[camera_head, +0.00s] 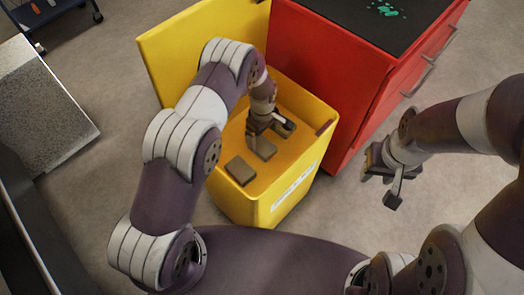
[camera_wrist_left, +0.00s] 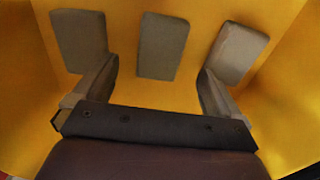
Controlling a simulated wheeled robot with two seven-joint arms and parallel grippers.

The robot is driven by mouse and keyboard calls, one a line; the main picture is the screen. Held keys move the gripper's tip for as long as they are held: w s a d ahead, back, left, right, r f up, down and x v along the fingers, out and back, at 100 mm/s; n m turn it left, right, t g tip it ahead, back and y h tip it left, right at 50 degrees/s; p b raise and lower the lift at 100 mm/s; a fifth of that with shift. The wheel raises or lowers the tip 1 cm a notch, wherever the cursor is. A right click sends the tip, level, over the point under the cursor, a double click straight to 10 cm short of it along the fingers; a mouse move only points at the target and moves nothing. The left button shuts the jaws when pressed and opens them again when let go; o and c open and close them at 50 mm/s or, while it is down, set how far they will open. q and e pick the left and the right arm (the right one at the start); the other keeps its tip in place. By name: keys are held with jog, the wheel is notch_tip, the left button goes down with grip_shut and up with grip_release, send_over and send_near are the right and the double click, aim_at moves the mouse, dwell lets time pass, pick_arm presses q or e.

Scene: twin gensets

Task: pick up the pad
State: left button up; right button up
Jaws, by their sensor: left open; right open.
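Contact cannot be told. My right gripper (camera_head: 382,180) is open and empty over the floor.
A red cabinet (camera_head: 325,75) with a dark top and handles stands against the box's right side. The box's raised yellow panel (camera_head: 170,45) stands behind. A grey block (camera_head: 40,105) is at left and a cart (camera_head: 55,12) at upper left. Floor at right is clear.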

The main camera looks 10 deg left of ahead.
aim_at(262, 144)
pick_arm(q)
notch_tip(262, 144, down, 7)
jog(key=shift+a+f+b, duration=0.1)
jog(key=shift+b, duration=0.5)
jog(key=c, duration=1)
